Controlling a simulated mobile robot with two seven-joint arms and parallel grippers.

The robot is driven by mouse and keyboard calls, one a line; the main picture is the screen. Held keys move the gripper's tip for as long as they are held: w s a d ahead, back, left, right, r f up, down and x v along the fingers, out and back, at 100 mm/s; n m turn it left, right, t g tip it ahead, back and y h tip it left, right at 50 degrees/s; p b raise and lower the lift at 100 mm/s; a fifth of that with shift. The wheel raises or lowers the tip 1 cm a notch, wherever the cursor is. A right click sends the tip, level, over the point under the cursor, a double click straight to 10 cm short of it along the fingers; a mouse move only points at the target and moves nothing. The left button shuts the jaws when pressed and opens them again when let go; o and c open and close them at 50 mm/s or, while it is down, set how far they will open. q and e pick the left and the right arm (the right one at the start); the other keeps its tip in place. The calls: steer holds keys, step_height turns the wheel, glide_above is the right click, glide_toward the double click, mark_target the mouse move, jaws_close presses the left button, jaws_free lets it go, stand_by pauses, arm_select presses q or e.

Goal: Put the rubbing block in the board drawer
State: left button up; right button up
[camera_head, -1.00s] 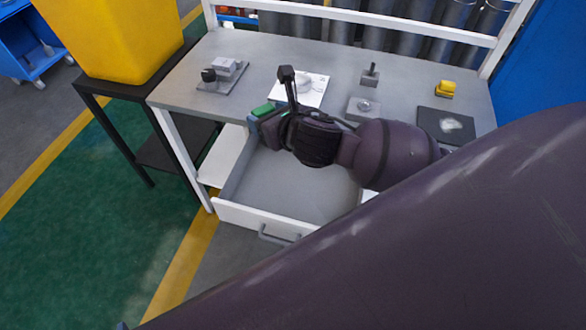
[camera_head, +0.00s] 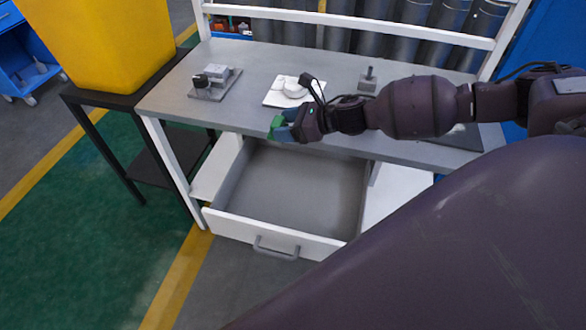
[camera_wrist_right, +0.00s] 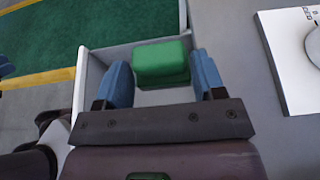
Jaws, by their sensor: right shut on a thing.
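The green rubbing block (camera_head: 275,127) is in my right gripper (camera_head: 284,130), by the table's front edge and above the back of the drawer. In the right wrist view the block (camera_wrist_right: 161,63) lies between the two blue fingers, with the drawer behind it. The board drawer (camera_head: 262,232) is pulled open under the tabletop, and the inside that shows is empty. Its pale wall also shows in the right wrist view (camera_wrist_right: 84,82). A blue piece at that view's left edge looks like part of my left gripper (camera_wrist_right: 5,69); its jaws cannot be made out.
The grey table (camera_head: 250,75) carries a grey fixture (camera_head: 213,82) and a white plate (camera_head: 275,100) with a round pale part on it. A small grey block with a post (camera_head: 368,80) stands farther right. A yellow bin (camera_head: 100,40) stands at the left. My right arm hides the table's right side.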

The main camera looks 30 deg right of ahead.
step_height(320, 180, down, 14)
steer(key=shift+r+b, duration=0.1)
steer(key=shift+b, duration=0.85)
steer(key=shift+f, duration=0.7)
step_height(320, 180, down, 3)
steer(key=shift+f+b, duration=0.15)
steer(key=shift+b, duration=0.35)
steer(key=shift+f, duration=0.25)
arm_select(q)
step_height(320, 180, down, 3)
steer(key=shift+d+r, duration=0.1)
steer(key=shift+s, duration=0.1)
